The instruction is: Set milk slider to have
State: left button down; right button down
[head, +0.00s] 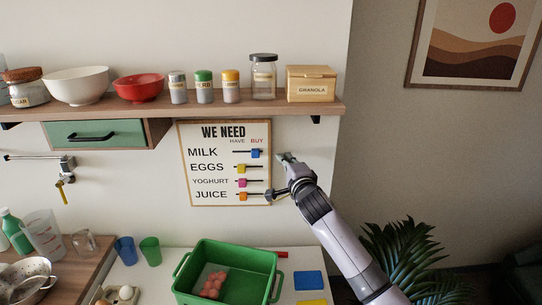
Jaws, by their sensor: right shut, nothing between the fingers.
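The "WE NEED" board (224,163) hangs on the wall under the shelf, with HAVE and BUY columns. The blue milk slider (255,153) is at the right part of its track, under BUY. The yellow eggs slider (241,168), pink yoghurt slider (242,183) and orange juice slider (243,196) sit further left on their tracks. My right gripper (283,158) is shut and empty, just right of the board's right edge, at about the height of the milk row. A visible gap separates it from the milk slider. My left gripper is out of view.
A shelf (215,105) with bowls and jars runs above the board, with a green drawer (97,134) at its left. Below stand a green crate (194,260) with pinkish round items, and blue and green cups (150,251). The wall left of the board is partly clear.

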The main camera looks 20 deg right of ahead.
aim_at(268, 153)
jog(key=a, duration=0.1)
jog(key=w+a+p, duration=0.1)
jog(key=shift+w+a+r, duration=0.1)
jog(key=shift+w+a, duration=0.2)
jog(key=shift+a, duration=0.1)
jog(key=shift+a+p, duration=0.4)
jog(key=shift+a, duration=0.2)
jog(key=shift+w, duration=0.1)
jog(key=shift+d, duration=0.1)
